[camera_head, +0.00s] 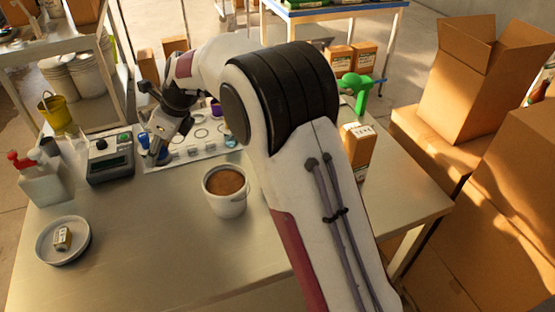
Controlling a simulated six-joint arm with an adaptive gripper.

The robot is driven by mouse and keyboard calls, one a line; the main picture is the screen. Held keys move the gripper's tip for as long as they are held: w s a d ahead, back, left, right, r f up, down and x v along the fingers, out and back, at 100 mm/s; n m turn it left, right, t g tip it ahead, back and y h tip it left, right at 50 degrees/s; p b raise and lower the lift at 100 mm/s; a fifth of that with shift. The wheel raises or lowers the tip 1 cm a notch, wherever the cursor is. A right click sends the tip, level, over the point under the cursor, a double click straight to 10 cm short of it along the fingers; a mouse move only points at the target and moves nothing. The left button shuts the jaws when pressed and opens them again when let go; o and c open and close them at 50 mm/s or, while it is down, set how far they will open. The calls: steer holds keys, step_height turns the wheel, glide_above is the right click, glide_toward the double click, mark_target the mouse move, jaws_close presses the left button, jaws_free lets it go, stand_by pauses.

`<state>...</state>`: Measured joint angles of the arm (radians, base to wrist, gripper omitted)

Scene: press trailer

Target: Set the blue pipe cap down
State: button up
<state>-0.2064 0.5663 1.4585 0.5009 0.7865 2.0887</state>
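My gripper (154,146) is at the left part of a white board (208,152) marked with ring outlines, fingers pointing down. Blue (144,140) shows at its fingertips, which fits the blue pipe cap, but it is small and partly covered by the fingers. I cannot tell whether the fingers are closed on it or whether it touches the board. Another small blue piece (231,141) is at the board's right side, and a purple piece (216,108) is at its back, partly behind my arm.
A grey device (109,160) stands left of the board, beside a white bottle with a red top (40,180). A white bucket of brown material (226,205) stands in front. A dish (82,247) holds a small item. The table's front middle is clear. Cardboard boxes stand right.

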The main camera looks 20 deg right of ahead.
steer(key=d+m+t+h, duration=0.25)
steer(key=d+m, duration=0.45)
steer(key=d, duration=3.3)
steer(key=s+d+r+m+h, duration=0.1)
steer(key=s+d, duration=0.4)
steer(key=d, duration=0.3)
steer(key=s+d+m+h, duration=0.15)
steer(key=s+d, duration=0.25)
steer(key=d, duration=0.4)
steer(key=s+d+f+y, duration=0.1)
steer(key=s+d, duration=0.4)
steer(key=s, duration=0.5)
steer(key=shift+s+f, duration=0.35)
steer(key=shift+f+n, duration=0.1)
steer(key=shift+n, duration=0.15)
steer(key=shift+f, duration=3.05)
steer(key=shift+f, duration=0.1)
